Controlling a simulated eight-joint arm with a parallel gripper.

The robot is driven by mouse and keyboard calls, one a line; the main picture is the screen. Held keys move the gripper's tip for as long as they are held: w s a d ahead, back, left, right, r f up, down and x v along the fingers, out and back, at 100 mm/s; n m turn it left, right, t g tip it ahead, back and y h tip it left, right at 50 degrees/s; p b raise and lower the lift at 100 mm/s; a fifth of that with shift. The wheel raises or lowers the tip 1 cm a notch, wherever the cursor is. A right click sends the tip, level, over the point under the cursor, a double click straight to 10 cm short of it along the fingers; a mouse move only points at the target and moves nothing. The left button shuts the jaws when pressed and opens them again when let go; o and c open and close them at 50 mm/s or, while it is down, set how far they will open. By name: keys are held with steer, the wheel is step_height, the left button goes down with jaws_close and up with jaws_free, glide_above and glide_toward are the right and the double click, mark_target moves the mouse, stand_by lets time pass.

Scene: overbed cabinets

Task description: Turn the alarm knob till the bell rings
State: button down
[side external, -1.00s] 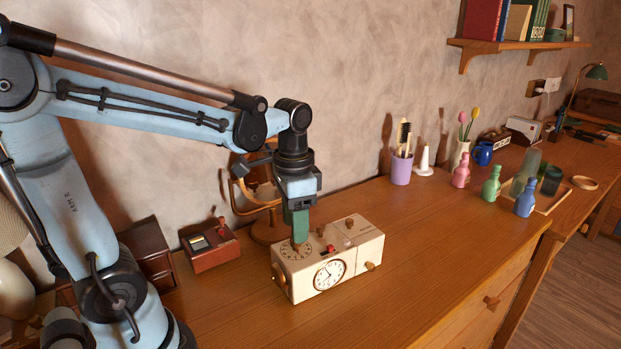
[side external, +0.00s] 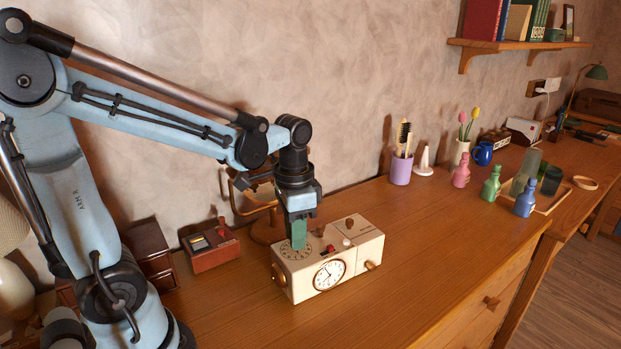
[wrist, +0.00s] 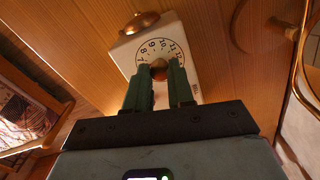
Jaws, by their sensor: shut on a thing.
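The cream alarm clock box (side external: 309,285) stands on the wooden cabinet top, with a round clock face (side external: 329,274) on its front. A numbered dial (side external: 286,254) lies on its top at the left end. My gripper (side external: 299,245) points down over this dial, its green fingers shut on the alarm knob. In the wrist view the brown knob (wrist: 159,64) shows at the dial's middle, between the fingertips of my gripper (wrist: 161,76). The lettering "BELL" is beside the dial. Much of the knob is hidden by the fingers in the side view.
A small red box (side external: 210,246) and a brown drawer box (side external: 150,255) stand to the left. A round mirror stand (side external: 268,228) is close behind the clock. A purple cup (side external: 400,170) and small bottles (side external: 525,198) are at the right.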

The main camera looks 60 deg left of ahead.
steer(key=shift+m, duration=1.2)
steer(key=c, duration=1)
jaws_free()
step_height(320, 180, up, 12)
steer(key=shift+r, duration=0.1)
